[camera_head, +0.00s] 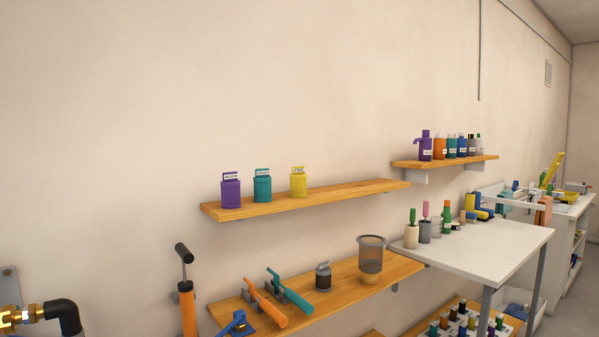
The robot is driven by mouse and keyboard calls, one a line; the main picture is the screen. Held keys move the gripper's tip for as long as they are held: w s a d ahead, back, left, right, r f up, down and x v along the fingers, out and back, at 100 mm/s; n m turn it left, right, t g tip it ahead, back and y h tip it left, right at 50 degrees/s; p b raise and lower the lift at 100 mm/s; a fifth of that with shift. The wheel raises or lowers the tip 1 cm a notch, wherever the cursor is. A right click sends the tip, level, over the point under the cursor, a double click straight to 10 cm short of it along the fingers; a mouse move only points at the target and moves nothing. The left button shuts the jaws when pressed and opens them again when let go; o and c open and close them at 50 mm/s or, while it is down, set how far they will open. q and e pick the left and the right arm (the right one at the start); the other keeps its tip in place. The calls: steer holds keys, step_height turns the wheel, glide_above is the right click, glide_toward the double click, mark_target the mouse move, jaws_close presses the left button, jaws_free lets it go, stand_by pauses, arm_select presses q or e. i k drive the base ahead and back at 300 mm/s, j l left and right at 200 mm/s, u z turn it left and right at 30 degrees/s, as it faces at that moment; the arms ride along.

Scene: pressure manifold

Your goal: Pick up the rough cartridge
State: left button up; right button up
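Three handled cartridges stand upright on the upper wooden shelf (340,195): a purple one (231,192) at the left, a teal one (262,187) in the middle and a yellow one (298,183) at the right. Each has a small white label near its handle. The yellow one's label seems to read "FINE"; the other labels are too small to read surely, so I cannot tell for certain which is the rough cartridge. Neither of my grippers is in view.
An orange pump (187,305) stands at the left. A white table (485,250) with bottles is at the right. The upper shelf's right part is bare.

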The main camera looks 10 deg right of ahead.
mark_target(262, 180)
steer(key=i+l+u, duration=0.2)
steer(key=u, duration=0.2)
steer(key=i+l+u, duration=0.1)
steer(key=l+u, duration=0.3)
steer(key=i+l, duration=0.15)
steer(key=l, duration=0.3)
steer(key=i+l+u, duration=0.15)
steer(key=l, duration=0.7)
steer(key=i+l+u, duration=0.15)
steer(key=l, duration=0.3)
steer(key=i+l, duration=0.1)
steer(key=l, duration=0.4)
